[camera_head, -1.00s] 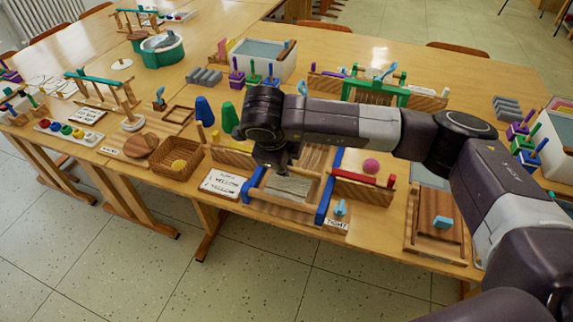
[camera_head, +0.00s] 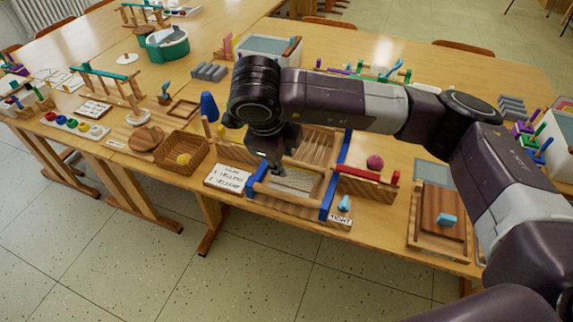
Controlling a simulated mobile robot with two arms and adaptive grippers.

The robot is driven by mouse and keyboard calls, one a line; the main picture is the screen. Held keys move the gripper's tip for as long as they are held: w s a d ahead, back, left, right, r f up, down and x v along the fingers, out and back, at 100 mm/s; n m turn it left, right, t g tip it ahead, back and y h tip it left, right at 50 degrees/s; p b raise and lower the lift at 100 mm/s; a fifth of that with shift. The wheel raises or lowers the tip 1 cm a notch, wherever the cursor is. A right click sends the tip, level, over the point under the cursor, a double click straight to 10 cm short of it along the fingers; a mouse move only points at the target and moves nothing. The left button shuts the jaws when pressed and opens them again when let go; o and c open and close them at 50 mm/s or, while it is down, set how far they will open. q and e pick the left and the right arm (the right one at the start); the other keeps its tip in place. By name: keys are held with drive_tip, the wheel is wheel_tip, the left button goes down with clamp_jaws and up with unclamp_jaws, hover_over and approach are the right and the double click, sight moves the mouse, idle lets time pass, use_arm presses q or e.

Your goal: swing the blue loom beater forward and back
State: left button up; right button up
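The loom stands near the front edge of the table, with a wooden frame, pale threads (camera_head: 297,180) and blue side pieces. A blue piece stands at its front left (camera_head: 256,181), another at its front right (camera_head: 327,204). I cannot tell for certain which blue parts form the beater. My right gripper (camera_head: 273,168) points down over the left part of the loom, close to the left blue piece. Its fingers are small and dark, so neither contact nor opening can be made out. My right arm hides the back left of the loom. My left gripper is not in view.
Left of the loom are a lettered card (camera_head: 228,178) and a wicker basket (camera_head: 180,156). To its right are a red-topped rack (camera_head: 368,181), a light-blue knob (camera_head: 344,204) and a wooden board box (camera_head: 440,215).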

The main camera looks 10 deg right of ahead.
drive_tip(key=shift+v, duration=2.45)
drive_tip(key=shift+w+d, duration=0.1)
drive_tip(key=shift+d, duration=0.05)
